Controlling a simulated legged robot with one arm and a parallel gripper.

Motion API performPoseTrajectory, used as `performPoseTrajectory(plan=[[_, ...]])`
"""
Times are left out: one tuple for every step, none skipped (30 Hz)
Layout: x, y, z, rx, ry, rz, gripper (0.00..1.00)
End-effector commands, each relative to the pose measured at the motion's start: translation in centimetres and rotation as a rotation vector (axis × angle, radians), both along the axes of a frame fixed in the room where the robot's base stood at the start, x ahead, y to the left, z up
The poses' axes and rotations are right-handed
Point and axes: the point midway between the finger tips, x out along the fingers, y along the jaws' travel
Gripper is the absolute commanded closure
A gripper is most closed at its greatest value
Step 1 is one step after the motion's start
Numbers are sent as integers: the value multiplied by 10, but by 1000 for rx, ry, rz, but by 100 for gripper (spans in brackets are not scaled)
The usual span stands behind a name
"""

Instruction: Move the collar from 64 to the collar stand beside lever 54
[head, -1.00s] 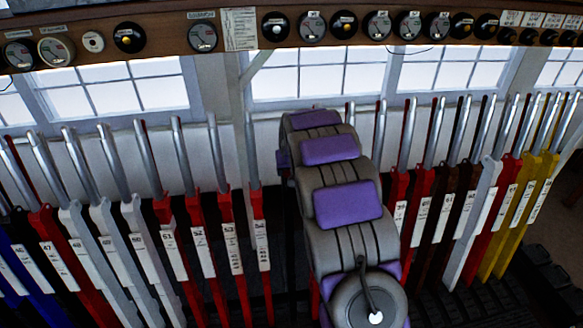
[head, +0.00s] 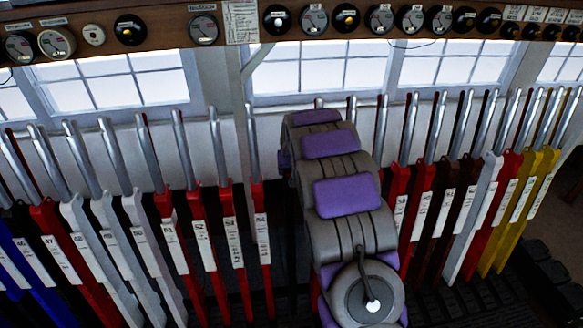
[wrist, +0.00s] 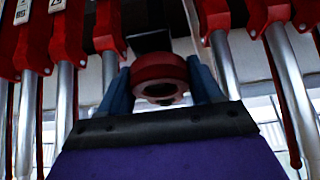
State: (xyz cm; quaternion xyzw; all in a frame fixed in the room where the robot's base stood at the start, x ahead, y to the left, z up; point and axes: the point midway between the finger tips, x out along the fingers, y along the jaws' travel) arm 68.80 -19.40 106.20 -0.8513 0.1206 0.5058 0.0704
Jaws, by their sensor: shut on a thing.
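A red ring-shaped collar (wrist: 158,72) with a pale inner edge shows in the wrist view. My gripper (wrist: 160,88) has a blue finger on each side of it and is shut on it. In the head view my arm hides the gripper and the collar. Lever 54 (head: 262,236) is a red lever with a white plate, just left of my arm. I cannot make out the collar stand or lever 64 for certain.
Red levers with metal handles (wrist: 222,62) stand on both sides of the gripper in the wrist view. A dark block (wrist: 150,40) lies beyond the collar. In the head view, white levers (head: 130,240) stand left and yellow ones (head: 515,215) right. An instrument shelf (head: 220,28) runs above.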

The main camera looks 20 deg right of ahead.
Motion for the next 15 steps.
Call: performPoseTrajectory(plan=[[0, 0, -2, 1, 1, 0, 62], [0, 0, -3, 1, 1, 0, 62], [0, 0, -4, 1, 1, 0, 62], [0, 0, -5, 1, 1, 0, 62], [0, 1, -5, 1, 1, 0, 62], [0, 1, -6, 1, 2, 0, 62], [0, 0, -7, 1, 1, 0, 62], [0, 1, -7, 1, 1, 0, 62], [0, 0, -8, 1, 1, 0, 62], [0, 0, -8, 1, 1, 0, 62], [0, 0, -8, 1, 1, 0, 62], [0, 0, -8, 1, 0, 0, 62], [0, 0, -8, 1, 0, 0, 62], [0, 0, -8, 1, 0, 0, 62], [0, 0, -8, 1, 0, 0, 62]])
